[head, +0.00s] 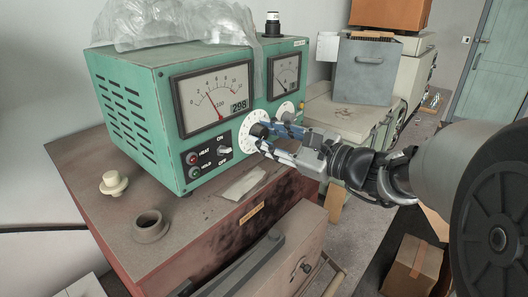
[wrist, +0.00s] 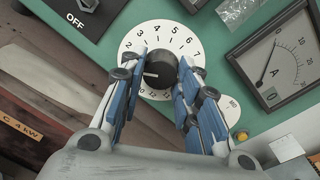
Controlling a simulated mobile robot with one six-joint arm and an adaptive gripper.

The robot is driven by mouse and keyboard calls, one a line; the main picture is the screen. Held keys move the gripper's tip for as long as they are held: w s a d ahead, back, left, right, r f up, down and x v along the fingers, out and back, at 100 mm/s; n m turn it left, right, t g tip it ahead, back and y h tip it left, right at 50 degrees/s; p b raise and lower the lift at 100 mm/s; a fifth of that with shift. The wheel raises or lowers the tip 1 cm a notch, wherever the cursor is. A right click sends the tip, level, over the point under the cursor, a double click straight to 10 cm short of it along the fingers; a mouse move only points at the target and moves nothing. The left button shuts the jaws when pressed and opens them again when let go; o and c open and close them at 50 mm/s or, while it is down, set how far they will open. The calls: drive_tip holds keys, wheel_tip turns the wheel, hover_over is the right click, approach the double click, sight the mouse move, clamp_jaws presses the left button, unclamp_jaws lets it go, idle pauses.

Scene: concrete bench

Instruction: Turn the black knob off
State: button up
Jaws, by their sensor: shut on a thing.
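The black knob (head: 259,131) sits at the middle of a white numbered dial (head: 247,143) on the front of a green instrument box (head: 130,97). In the wrist view the knob (wrist: 160,69) lies between my blue-padded fingers, and its pale pointer mark faces left in the picture. The dial (wrist: 158,33) shows numbers around it, some hidden by my fingers. My gripper (head: 264,137) is shut on the knob, reaching in from the right; in the wrist view my gripper (wrist: 162,75) has one finger on each side of it.
A large meter (head: 214,97) with a 298 readout is left of the dial; a smaller meter (head: 286,75) is to the right. A toggle switch (head: 224,150) marked ON and OFF sits lower left. A cream stopper (head: 113,183) and brown ring (head: 150,227) stand on the bench.

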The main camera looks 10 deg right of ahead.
drive_tip(key=n+b, duration=0.3)
drive_tip(key=b, duration=0.2)
drive_tip(key=shift+f+n, duration=0.15)
drive_tip(key=shift+n, duration=0.15)
drive_tip(key=shift+n+b, duration=0.5)
drive_tip(key=shift+b, duration=0.25)
drive_tip(key=shift+r, duration=0.2)
drive_tip(key=o, duration=1.1)
drive_tip(key=shift+c, duration=0.2)
drive_tip(key=shift+d, duration=0.1)
drive_tip(key=v, duration=1.2)
